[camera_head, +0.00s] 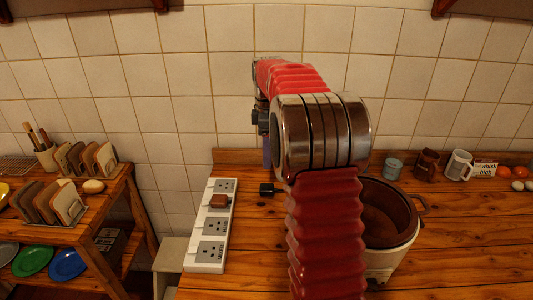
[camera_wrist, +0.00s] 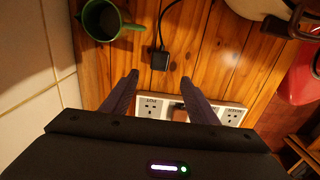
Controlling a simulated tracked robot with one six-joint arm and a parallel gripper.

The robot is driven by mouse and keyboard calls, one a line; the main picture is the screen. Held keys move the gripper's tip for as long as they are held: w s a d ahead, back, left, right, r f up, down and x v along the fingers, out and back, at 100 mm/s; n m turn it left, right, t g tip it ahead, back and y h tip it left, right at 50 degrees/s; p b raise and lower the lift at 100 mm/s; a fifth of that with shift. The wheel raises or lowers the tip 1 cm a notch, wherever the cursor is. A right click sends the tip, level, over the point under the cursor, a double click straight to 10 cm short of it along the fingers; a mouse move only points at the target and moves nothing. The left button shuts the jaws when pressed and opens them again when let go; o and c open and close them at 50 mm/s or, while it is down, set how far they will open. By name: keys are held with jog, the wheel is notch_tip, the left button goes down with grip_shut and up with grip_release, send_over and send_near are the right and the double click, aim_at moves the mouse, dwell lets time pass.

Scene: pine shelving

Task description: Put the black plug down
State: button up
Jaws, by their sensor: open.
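The black plug (camera_head: 267,189) lies on the wooden counter, just right of the white power strip (camera_head: 211,250). In the wrist view the plug (camera_wrist: 160,60) sits on the boards with its cord running up and away. My gripper (camera_wrist: 160,79) is open, its two purple fingers apart, and the plug shows in line with the gap, just beyond the tips. Nothing is between the fingers. The power strip (camera_wrist: 232,114) shows behind the fingers, with a brown plug (camera_head: 218,201) in one socket. In the head view my arm hides most of the gripper.
A rice cooker (camera_head: 405,249) stands right of my arm. A green mug (camera_wrist: 103,38) is near the plug at the wall side. Mugs, a small sign (camera_head: 485,168) and eggs line the back right. The front right counter is clear. A lower rack (camera_head: 95,205) stands left.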

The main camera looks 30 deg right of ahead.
jog(key=s+a+r+m+t, duration=0.1)
jog(key=s+a+r+m, duration=0.25)
jog(key=s+a, duration=0.35)
jog(key=s+a+r+m+t, duration=0.2)
jog(key=s+a+r, duration=0.25)
jog(key=a, duration=0.45)
jog(key=s+a+f+m+t, duration=0.1)
jog(key=s+a+f+m, duration=0.1)
jog(key=s, duration=0.6)
jog(key=s+a+f+m+t, duration=0.1)
jog(key=s+a+f+m, duration=0.2)
jog(key=s+a, duration=0.4)
jog(key=shift+s+a+f+m+t, duration=0.25)
jog(key=shift+s+f+m+t, duration=0.1)
jog(key=shift+s+f, duration=0.3)
jog(key=shift+c, duration=0.5)
